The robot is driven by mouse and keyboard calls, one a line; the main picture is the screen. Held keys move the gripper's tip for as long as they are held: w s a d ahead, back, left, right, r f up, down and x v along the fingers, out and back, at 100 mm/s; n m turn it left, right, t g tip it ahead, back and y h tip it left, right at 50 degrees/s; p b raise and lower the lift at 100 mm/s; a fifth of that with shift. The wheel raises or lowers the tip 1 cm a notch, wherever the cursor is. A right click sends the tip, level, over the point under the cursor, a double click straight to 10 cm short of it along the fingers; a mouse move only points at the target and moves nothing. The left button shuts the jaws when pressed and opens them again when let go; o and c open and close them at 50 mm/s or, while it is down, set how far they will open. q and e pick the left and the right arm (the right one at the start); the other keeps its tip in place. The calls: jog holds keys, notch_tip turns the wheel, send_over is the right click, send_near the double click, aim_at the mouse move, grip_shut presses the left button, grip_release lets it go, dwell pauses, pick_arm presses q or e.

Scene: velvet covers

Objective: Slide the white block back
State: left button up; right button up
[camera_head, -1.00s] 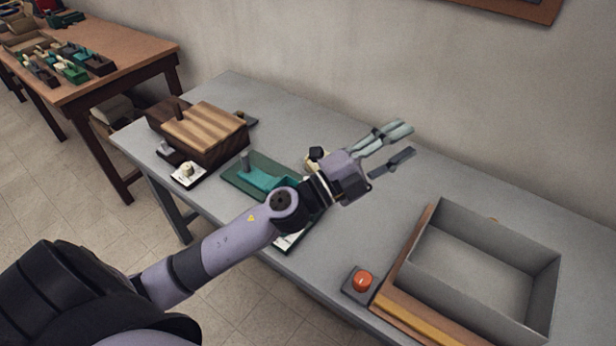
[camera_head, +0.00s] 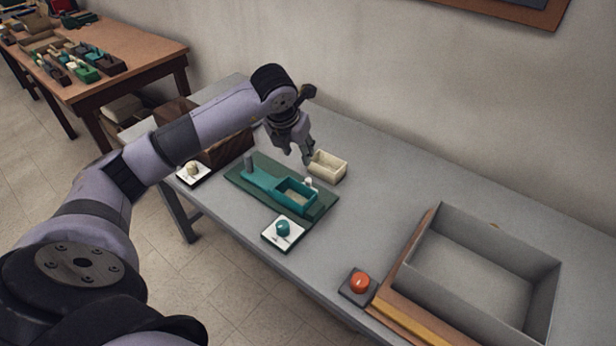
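A small cream-white block (camera_head: 328,167), hollow on top like a little open box, sits on the grey table just behind a dark green base (camera_head: 240,184). A teal piece (camera_head: 262,178) with an open compartment lies on that base. A small white knob (camera_head: 308,182) shows between the teal compartment and the cream-white block. My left gripper (camera_head: 307,161) points down beside the left end of the cream-white block. Whether it touches the block, and how far its fingers are apart, I cannot tell. My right gripper is out of view.
A dark wooden box (camera_head: 228,148) is partly hidden behind my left arm. Two white plates with a cream knob (camera_head: 193,169) and a teal knob (camera_head: 283,228) lie at the front. A red button (camera_head: 359,282) and a large grey tray (camera_head: 420,233) are at the right.

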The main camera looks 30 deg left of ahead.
aim_at(309, 179)
pick_arm(q)
jog(key=p+x, duration=0.2)
jog(key=x, duration=1.4)
jog(key=shift+s+d, duration=0.1)
jog(key=shift+c, duration=0.3)
grip_shut()
jog(key=shift+f, duration=0.1)
